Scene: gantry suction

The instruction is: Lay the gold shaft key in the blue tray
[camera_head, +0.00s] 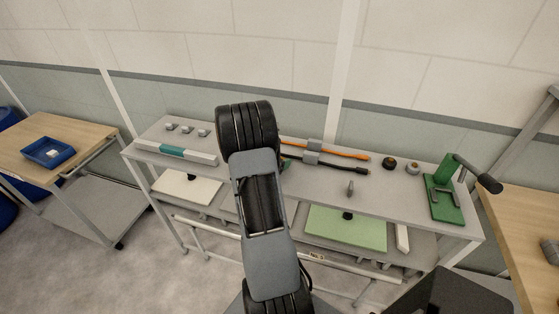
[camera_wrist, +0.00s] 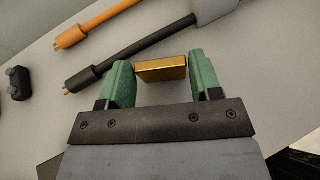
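The gold shaft key (camera_wrist: 162,69) lies crosswise between the two green fingers of my gripper (camera_wrist: 162,78) in the wrist view. Its ends meet both fingers, so the gripper looks shut on it. The grey bench top is behind the key; whether the key still touches it I cannot tell. In the head view my arm hides the key and most of the gripper.
The grey bench (camera_head: 400,193) holds orange (camera_head: 335,153) and black (camera_head: 342,166) cables just beyond my gripper, a long grey block (camera_head: 176,151) at left, and a green press (camera_head: 446,193) at right. A floor gap separates it from the wooden table (camera_head: 85,135).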

